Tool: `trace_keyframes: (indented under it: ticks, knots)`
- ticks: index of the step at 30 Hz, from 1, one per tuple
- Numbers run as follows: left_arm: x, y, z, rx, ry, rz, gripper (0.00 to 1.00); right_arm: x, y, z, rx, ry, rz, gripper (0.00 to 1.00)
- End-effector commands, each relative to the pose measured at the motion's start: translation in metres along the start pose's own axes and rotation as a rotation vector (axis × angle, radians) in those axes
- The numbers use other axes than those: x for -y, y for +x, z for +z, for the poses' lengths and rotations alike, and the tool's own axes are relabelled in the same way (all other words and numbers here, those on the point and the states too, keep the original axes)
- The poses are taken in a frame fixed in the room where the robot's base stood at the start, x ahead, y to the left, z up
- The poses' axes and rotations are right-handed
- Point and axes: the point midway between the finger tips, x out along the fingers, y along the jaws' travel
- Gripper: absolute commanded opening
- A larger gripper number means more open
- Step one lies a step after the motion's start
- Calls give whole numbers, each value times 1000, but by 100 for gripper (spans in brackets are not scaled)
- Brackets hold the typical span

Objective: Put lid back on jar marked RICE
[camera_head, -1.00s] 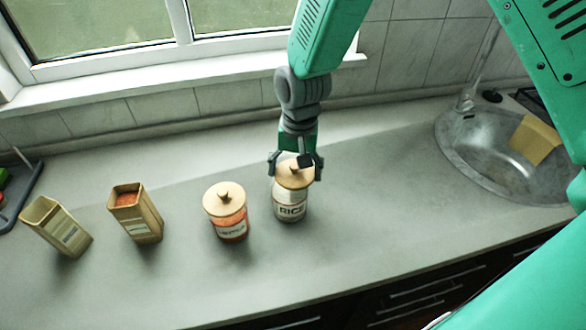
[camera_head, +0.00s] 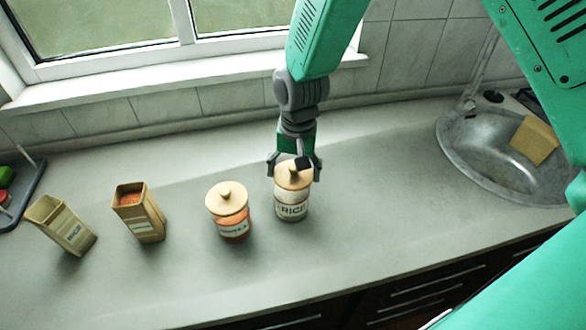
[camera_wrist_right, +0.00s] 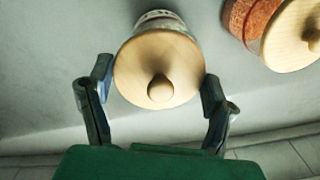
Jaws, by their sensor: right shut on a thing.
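The jar marked RICE (camera_head: 291,208) stands upright on the counter, right of the other lidded jar. A round pale wooden lid with a knob (camera_head: 290,182) is over its mouth and looks level. My right gripper (camera_head: 295,171) reaches down from behind, with its fingers on either side of the lid and shut on it. In the right wrist view the lid (camera_wrist_right: 150,60) lies between the two fingers (camera_wrist_right: 157,88) and hides the jar's mouth, so I cannot tell whether it is fully seated. My left gripper is not in view.
A jar of orange contents (camera_head: 231,226) with a similar lid stands close on the left. A sink (camera_head: 480,150) with a sponge (camera_head: 534,140) is at right. Counter between is clear.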

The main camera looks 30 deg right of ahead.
Motion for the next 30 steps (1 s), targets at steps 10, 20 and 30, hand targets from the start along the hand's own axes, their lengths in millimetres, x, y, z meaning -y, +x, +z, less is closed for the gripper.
trace_keyframes:
  ticks: [10,20,30]
  knots:
    - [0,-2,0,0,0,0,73,1,2,0,-1,-1,0,41]
    - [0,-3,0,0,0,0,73,0,1,0,0,0,0,41]
    - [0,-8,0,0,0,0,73,-1,2,-1,0,-1,0,41]
